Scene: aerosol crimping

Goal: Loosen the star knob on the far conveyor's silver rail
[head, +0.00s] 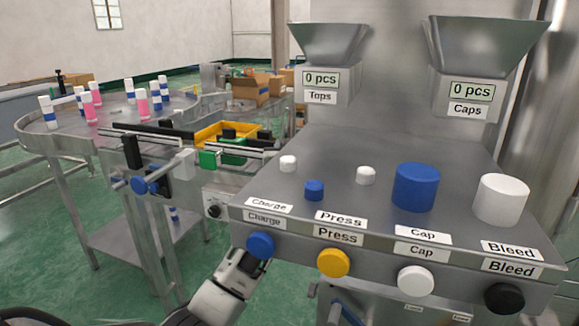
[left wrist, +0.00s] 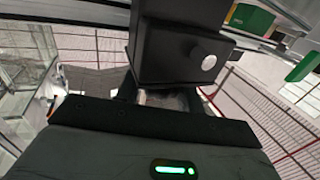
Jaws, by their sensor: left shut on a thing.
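In the left wrist view my left gripper (left wrist: 165,101) is shut under a black clamp block (left wrist: 183,45) with a round silver button. A small grey part shows between the fingers; the star knob itself is mostly hidden there. A silver rail (left wrist: 262,43) runs behind the block. A blue knob (head: 138,185) on a silver rod stands apart at the left conveyor's rail (head: 150,141). My right gripper is not in view.
The panel carries blue (head: 260,245), yellow (head: 333,262), white (head: 416,281) and black (head: 504,298) buttons close to my left arm. White-and-pink cans (head: 142,108) stand on the round table (head: 45,137) at left. A green block (left wrist: 251,20) sits beside the clamp.

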